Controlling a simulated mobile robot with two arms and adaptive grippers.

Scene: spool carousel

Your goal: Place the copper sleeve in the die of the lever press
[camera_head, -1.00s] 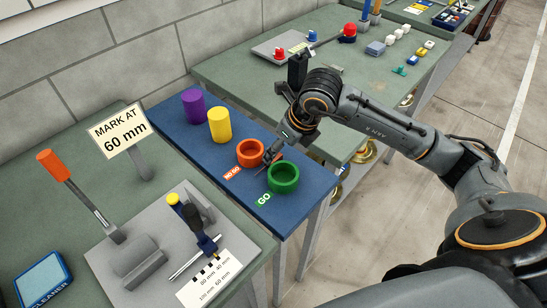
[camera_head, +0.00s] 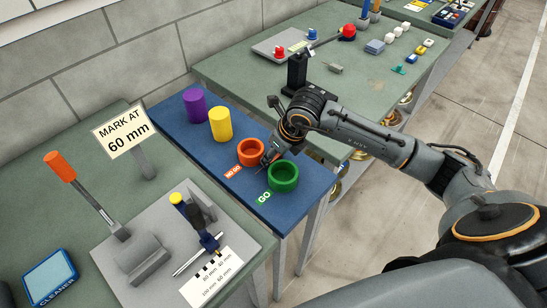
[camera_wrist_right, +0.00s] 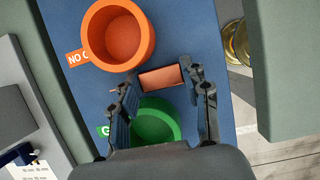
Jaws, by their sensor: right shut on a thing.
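The copper sleeve (camera_wrist_right: 163,79) is a short copper-coloured piece held between the fingertips of my right gripper (camera_wrist_right: 158,82) in the right wrist view. In the head view my right gripper (camera_head: 268,158) points down at the blue board, between the orange and green rings; the sleeve is too hidden there to make out. A black upright stand (camera_head: 297,76) with a lever ending in a red ball knob (camera_head: 347,32) stands on the far green table and looks like the lever press. Its die cannot be made out. My left gripper is not in view.
An orange NO GO ring (camera_head: 250,154), green GO ring (camera_head: 283,178), yellow cylinder (camera_head: 220,124) and purple cylinder (camera_head: 195,105) stand on the blue board (camera_head: 176,128). The near table holds an orange-handled lever device (camera_head: 62,168) and a "MARK AT 60 mm" sign (camera_head: 121,133).

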